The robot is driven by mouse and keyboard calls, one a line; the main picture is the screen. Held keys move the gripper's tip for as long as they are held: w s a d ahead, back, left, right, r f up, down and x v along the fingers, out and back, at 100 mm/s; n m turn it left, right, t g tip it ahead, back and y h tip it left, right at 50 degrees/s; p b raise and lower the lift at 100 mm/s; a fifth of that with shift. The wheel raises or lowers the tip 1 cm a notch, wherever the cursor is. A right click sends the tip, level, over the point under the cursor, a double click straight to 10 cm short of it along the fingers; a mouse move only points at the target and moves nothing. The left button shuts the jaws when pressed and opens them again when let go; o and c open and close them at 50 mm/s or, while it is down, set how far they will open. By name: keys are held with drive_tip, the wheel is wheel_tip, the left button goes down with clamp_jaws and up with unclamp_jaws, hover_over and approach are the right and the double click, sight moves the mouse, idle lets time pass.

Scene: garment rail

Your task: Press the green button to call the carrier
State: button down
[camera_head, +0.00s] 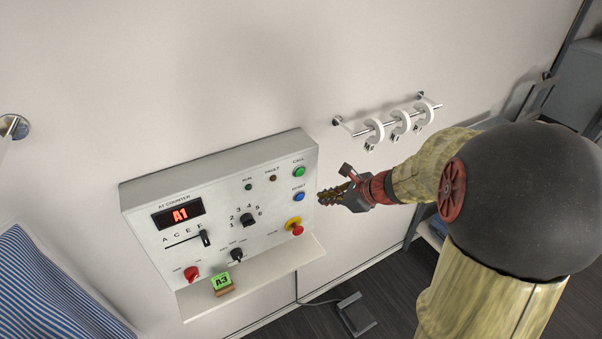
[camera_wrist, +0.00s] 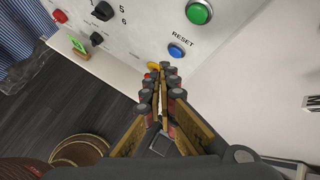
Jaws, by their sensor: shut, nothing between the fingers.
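The green button (camera_head: 299,172), labelled CALL, is at the upper right of the grey control panel (camera_head: 222,160) on the wall. In the wrist view the green button (camera_wrist: 199,12) is near the top edge, beyond the fingertips and slightly right of them. My gripper (camera_head: 325,197) is shut and empty, just right of the panel's right edge. In the wrist view my gripper (camera_wrist: 168,72) points toward the panel, below the blue RESET button (camera_wrist: 178,50). It looks apart from the green button. I cannot tell how far the fingertips stand off the panel face.
The blue button (camera_head: 299,197) sits below the green one, with a red stop button (camera_head: 297,230) lower still. The red display (camera_head: 179,213) reads A1. A green A3 tag (camera_head: 221,281) stands on the ledge. A rail (camera_head: 398,121) with white rings is at right.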

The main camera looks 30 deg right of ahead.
sight(300, 172)
drive_tip(key=shift+w, duration=0.1)
drive_tip(key=w, duration=0.8)
drive_tip(key=shift+w+a+p, duration=0.2)
drive_tip(key=shift+w+p, duration=0.1)
drive_tip(key=shift+p, duration=0.1)
drive_tip(key=shift+w, duration=0.15)
idle(1.0)
drive_tip(key=shift+w, duration=0.25)
